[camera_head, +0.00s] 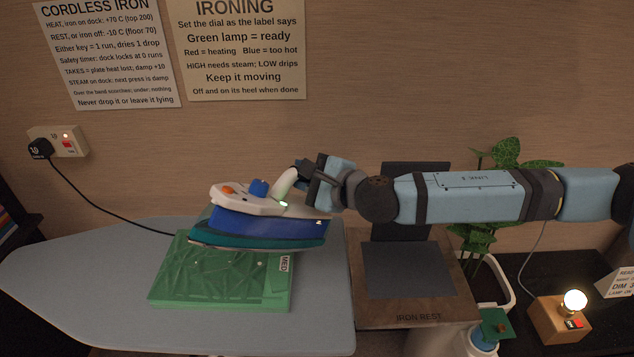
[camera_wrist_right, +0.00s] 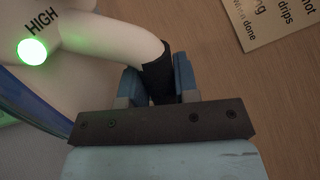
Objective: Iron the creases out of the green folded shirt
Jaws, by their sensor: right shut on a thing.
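The green folded shirt (camera_head: 190,284) lies on the grey ironing board (camera_head: 90,265). Its top is creased, and its label reads MED. The blue and white iron (camera_head: 265,222) is over the shirt's back part, its teal lower edge close above the cloth or on it; I cannot tell whether they touch. My right gripper (camera_head: 318,180) is shut on the iron's handle. In the right wrist view the gripper (camera_wrist_right: 158,85) is around the dark grip of the white handle (camera_wrist_right: 125,38). A lamp (camera_wrist_right: 32,51) beside the word HIGH glows green. My left gripper is not in view.
The iron rest (camera_head: 408,270) stands right of the board. A plant (camera_head: 490,195), a small green-topped item (camera_head: 490,328) and a lit bulb on a wooden box (camera_head: 560,318) are further right. A corded wall socket (camera_head: 65,142) is at left. The board's left part is clear.

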